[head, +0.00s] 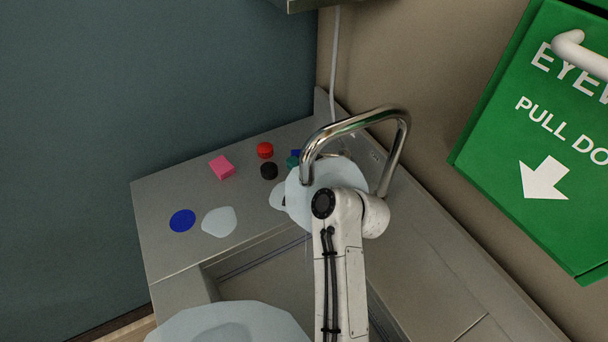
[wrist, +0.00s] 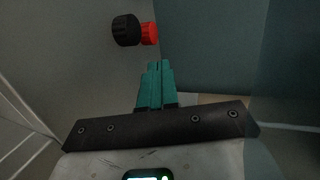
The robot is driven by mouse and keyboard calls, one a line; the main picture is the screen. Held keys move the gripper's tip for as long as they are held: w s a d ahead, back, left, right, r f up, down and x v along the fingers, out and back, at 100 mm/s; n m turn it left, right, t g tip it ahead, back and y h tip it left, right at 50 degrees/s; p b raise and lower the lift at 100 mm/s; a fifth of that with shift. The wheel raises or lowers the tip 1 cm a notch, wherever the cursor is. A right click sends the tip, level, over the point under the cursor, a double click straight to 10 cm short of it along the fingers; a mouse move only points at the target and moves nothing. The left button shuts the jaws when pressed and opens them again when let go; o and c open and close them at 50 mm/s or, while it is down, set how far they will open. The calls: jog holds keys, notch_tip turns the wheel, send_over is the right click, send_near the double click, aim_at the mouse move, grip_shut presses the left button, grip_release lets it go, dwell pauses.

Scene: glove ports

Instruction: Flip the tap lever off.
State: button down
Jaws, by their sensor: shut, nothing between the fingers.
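The chrome tap (head: 400,140) arches over the sink at the back of the counter, its spout end beside my arm. I cannot make out its lever clearly; my arm and the spout cover much of the tap's base area. My gripper (head: 292,161) shows only as a small teal patch left of the spout in the head view, beyond my pale wrist. In the wrist view my gripper's teal fingers (wrist: 159,68) are pressed together with nothing between them. No tap part shows in the wrist view.
A red knob-like piece (head: 265,150) and a black one (head: 269,171) stand near my gripper; the wrist view shows the black (wrist: 126,30) and red (wrist: 149,33) ones ahead. A pink block (head: 222,167) and blue disc (head: 182,220) lie left. A green eyewash sign (head: 540,130) hangs right.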

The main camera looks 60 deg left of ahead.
jog(key=shift+w+a+b, duration=0.1)
jog(key=shift+a+b, duration=0.2)
jog(key=shift+a, duration=0.3)
jog(key=shift+a+r, duration=0.1)
jog(key=shift+r, duration=0.05)
